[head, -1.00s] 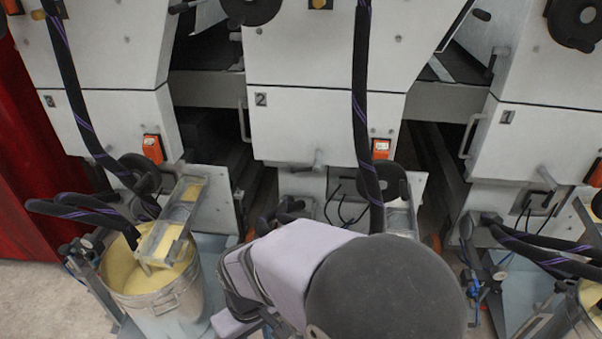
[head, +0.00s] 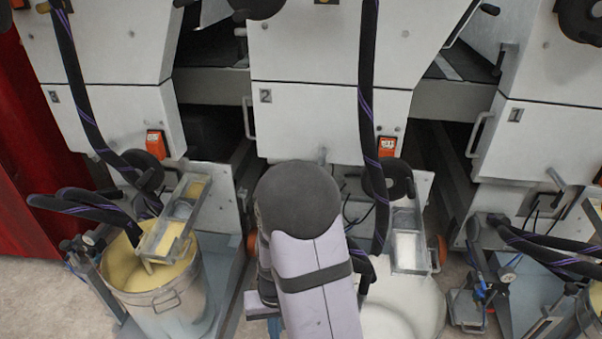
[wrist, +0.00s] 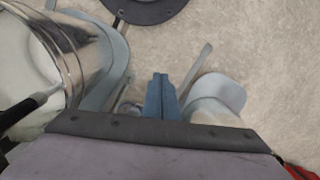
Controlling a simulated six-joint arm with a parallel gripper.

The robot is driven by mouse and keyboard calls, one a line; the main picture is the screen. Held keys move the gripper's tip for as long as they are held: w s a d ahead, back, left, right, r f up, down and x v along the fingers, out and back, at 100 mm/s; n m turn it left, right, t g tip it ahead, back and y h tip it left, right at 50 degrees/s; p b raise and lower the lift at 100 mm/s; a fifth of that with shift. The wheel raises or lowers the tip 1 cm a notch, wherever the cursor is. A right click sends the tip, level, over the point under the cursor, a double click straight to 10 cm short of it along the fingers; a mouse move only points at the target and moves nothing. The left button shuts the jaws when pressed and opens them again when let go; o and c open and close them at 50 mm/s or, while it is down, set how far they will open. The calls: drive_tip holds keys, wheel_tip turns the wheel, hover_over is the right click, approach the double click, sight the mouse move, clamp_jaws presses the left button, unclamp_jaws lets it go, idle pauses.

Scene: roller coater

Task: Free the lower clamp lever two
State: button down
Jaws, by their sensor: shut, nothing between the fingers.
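Machine two is the white middle unit with a "2" plate (head: 265,96). At the lower edge of its panel only the tip of a small grey clamp lever (head: 322,155) shows, just above my arm's dark rounded joint. My arm hides the rest of it, so I cannot tell its position. In the wrist view my gripper (wrist: 160,82) has its blue-grey fingers together, with nothing between them. It points at the beige floor, away from the lever. In the head view the fingers are not clearly seen.
A bucket of yellow liquid (head: 160,305) stands left, and a white round container (head: 420,305) right of my arm. Dark hoses (head: 370,90) hang before the machine. The wrist view shows a shiny metal bucket (wrist: 80,55) left and bare floor (wrist: 265,60) right.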

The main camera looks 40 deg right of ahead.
drive_tip(key=w+d+r+m+t+h, duration=0.1)
drive_tip(key=w+d+r+t+h, duration=0.15)
drive_tip(key=w+d, duration=0.45)
drive_tip(key=w+d+r+t+h, duration=0.15)
drive_tip(key=w+d+t, duration=0.25)
drive_tip(key=w, duration=0.7)
drive_tip(key=w+d+r+t+h, duration=0.1)
drive_tip(key=d+r+t+h, duration=0.1)
drive_tip(key=r, duration=0.4)
drive_tip(key=w+d+r+t+h, duration=0.2)
drive_tip(key=d+r+h, duration=0.2)
drive_tip(key=d+r, duration=0.1)
drive_tip(key=w+d+r+m+t+h, duration=0.1)
drive_tip(key=w+d+r+t+h, duration=0.1)
drive_tip(key=r, duration=0.6)
drive_tip(key=shift+d+h, duration=0.7)
drive_tip(key=shift+d, duration=0.35)
drive_tip(key=shift+w+d, duration=0.1)
drive_tip(key=shift+w, duration=0.1)
drive_tip(key=w+d+f+b, duration=0.1)
drive_tip(key=w+d+f, duration=0.3)
drive_tip(key=w+d, duration=0.3)
drive_tip(key=shift+d, duration=0.45)
